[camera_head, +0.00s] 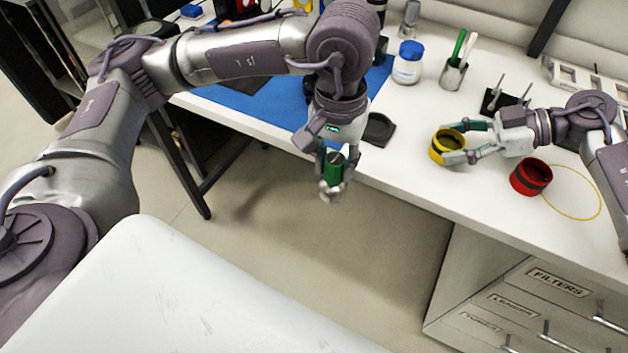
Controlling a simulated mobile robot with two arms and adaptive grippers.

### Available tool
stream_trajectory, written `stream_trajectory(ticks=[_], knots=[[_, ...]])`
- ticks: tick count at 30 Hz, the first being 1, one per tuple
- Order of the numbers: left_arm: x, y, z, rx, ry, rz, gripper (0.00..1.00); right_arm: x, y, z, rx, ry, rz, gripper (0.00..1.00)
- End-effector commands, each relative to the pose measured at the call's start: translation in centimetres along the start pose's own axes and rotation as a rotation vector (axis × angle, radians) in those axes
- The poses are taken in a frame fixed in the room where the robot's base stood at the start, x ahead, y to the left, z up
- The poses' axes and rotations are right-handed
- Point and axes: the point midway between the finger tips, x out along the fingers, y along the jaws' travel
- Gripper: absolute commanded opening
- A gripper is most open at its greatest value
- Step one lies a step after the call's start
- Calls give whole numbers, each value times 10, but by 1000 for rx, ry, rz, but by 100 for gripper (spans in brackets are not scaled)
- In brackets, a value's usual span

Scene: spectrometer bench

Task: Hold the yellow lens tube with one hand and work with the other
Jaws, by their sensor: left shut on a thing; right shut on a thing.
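The yellow lens tube (437,150) is a short yellow cylinder with a dark opening, near the bench's front edge. My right gripper (457,142) comes in from the right and is shut on it, one finger on the far side and one on the near side. My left gripper (333,185) points down in front of the bench edge, over the floor. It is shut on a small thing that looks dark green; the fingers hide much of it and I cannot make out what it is. The two grippers are well apart.
A red tube (531,176) with a black band stands right of my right gripper, beside a thin yellow ring (598,203) on the bench. A black pad (378,129), a blue-capped jar (408,65) and a pen cup (453,77) stand behind. Labelled drawers (513,310) are below.

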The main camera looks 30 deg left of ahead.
Motion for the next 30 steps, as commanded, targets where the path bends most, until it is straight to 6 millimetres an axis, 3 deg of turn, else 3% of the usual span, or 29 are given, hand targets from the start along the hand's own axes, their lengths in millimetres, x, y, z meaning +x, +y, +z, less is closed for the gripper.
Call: stream_trajectory(ticks=[1,4,11,21,30], knots=[[-17,8,-3,-16,8,3,0,0,0,0,1,-1,0,40],[-43,18,-4,-50,7,2,0,0,0,0,1,-1,0,40],[-56,47,-53,-16,0,0,0,0,0,0,1,0,0,40],[-97,125,-122,81,0,0,0,0,0,0,1,-1,0,40],[-124,170,-135,132,0,-2,0,0,0,1,1,-1,0,40]])
